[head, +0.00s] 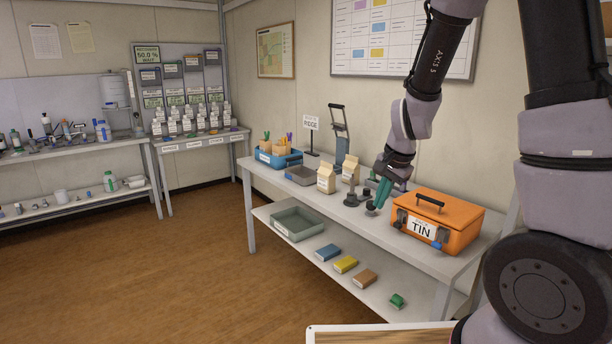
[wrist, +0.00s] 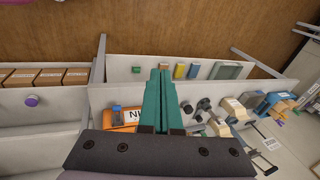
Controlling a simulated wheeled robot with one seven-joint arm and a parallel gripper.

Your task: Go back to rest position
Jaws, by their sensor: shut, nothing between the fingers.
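My gripper (head: 379,194) hangs over the table in the head view, its green fingers pointing down just left of the orange box labelled TIN (head: 455,222). In the wrist view the two green fingers (wrist: 160,85) lie together, shut and empty. Part of the orange box (wrist: 119,118) shows beside the fingers there. Small dark round objects (head: 352,200) stand on the table close to the fingers. Whether the fingers touch anything I cannot tell.
The white table (head: 262,182) also holds a blue bin (head: 280,160), a grey tray (head: 299,176), paper bags (head: 326,178) and a tall press-like tool (head: 340,130). Its lower shelf has a green-grey tray (head: 297,223) and several coloured blocks. The brown floor (head: 190,260) at left is clear.

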